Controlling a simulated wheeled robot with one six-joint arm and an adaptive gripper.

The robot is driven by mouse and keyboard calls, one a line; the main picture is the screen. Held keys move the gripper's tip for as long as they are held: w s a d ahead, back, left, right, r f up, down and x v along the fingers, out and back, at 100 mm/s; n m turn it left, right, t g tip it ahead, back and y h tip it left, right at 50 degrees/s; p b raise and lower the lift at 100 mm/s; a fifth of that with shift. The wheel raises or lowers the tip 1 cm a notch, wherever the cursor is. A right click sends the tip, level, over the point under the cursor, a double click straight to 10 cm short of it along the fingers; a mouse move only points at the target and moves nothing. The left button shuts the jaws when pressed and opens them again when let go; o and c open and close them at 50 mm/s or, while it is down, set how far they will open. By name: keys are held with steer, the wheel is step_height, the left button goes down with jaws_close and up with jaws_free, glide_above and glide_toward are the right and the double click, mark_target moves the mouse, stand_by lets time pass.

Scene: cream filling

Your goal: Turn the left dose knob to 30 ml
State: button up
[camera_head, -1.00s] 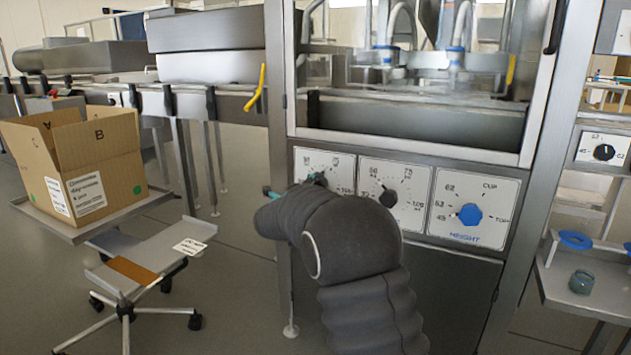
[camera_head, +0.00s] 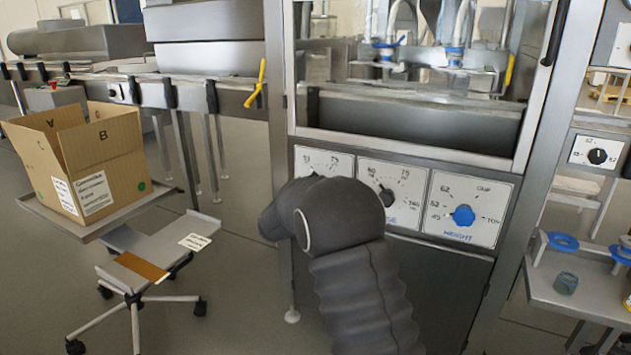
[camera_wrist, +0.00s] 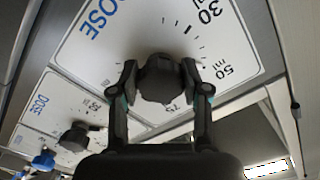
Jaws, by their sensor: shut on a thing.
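The left dose knob (camera_wrist: 160,92) is dark and round, on a white dial plate (camera_wrist: 100,65) printed DOSE, 30 ml, 50 ml and 75. My gripper (camera_wrist: 160,78) is shut on it, one finger on each side. I cannot tell which mark the knob points to. In the head view, the left dial plate (camera_head: 322,158) shows only its upper part. My dark sleeved arm hides its knob and my gripper there.
A cardboard box (camera_head: 92,160) on a wheeled stand is at the left. The floor between stand and machine is clear.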

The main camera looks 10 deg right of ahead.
steer(key=n, duration=0.5)
steer(key=shift+n+p, duration=0.3)
steer(key=n, duration=0.4)
steer(key=shift+s+d+f+n, duration=0.1)
steer(key=shift+d+n, duration=0.05)
steer(key=shift+n, duration=0.25)
steer(key=o, duration=1.1)
steer(key=shift+o, duration=0.2)
steer(key=shift+s, duration=0.1)
steer(key=v, duration=1.2)
